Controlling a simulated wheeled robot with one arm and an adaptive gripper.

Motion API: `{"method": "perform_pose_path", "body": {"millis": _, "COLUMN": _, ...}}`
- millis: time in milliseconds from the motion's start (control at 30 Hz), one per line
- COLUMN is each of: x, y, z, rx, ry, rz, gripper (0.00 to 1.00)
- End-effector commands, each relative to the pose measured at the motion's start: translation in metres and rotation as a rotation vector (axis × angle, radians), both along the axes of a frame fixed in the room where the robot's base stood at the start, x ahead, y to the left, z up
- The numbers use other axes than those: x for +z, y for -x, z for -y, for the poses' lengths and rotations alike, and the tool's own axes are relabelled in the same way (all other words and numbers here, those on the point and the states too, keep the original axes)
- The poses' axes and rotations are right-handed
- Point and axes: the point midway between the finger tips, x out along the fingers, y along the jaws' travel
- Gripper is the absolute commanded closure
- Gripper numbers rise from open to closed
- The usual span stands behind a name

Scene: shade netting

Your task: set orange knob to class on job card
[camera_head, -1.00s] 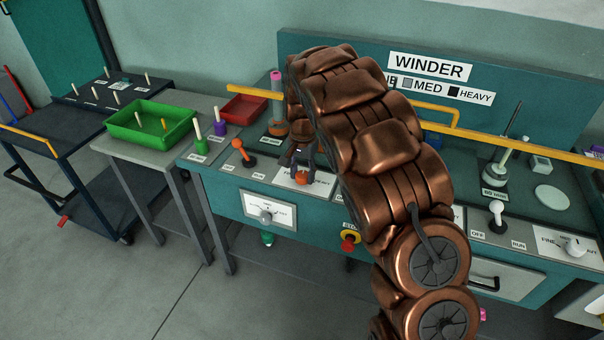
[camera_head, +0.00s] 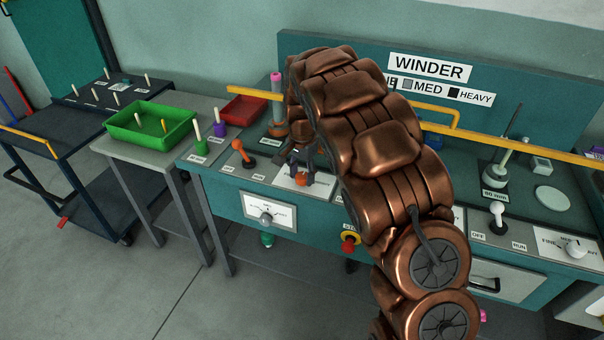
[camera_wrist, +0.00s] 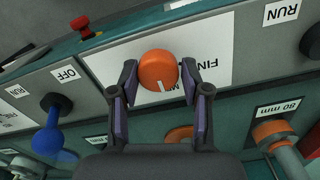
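The orange knob (camera_wrist: 158,70) sits on a white dial plate (camera_wrist: 215,45) in the wrist view. Its white pointer line faces the bottom of that view, slightly right, toward a label mostly hidden by the knob and fingers. FINE is partly readable on the plate. My gripper (camera_wrist: 160,78) is open, with one finger on each side of the knob and small gaps showing. In the head view the knob (camera_head: 302,179) shows below my gripper (camera_head: 303,165). I cannot make out a job card for certain.
A WINDER sign (camera_head: 430,67) with MED and HEAVY swatches stands behind the bench. An orange lever (camera_head: 241,152) is left of the knob, and a yellow rail (camera_head: 490,140) crosses behind.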

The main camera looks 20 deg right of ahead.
Motion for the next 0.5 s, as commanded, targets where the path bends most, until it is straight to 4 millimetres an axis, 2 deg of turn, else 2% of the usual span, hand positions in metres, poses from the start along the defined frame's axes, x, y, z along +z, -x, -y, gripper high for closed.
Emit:
{"method": "perform_pose_path", "body": {"millis": 33, "x": 0.0001, "y": 0.0001, "z": 0.0001, "rx": 0.000, "ry": 0.000, "rz": 0.000, "gripper": 0.45}}
{"method": "perform_pose_path", "body": {"millis": 167, "x": -0.0001, "y": 0.0004, "z": 0.0007, "rx": 0.000, "ry": 0.001, "rz": -0.001, "gripper": 0.33}}
{"method": "perform_pose_path", "body": {"millis": 500, "x": 0.0018, "y": 0.0004, "z": 0.0011, "rx": 0.000, "ry": 0.001, "rz": -0.002, "gripper": 0.33}}
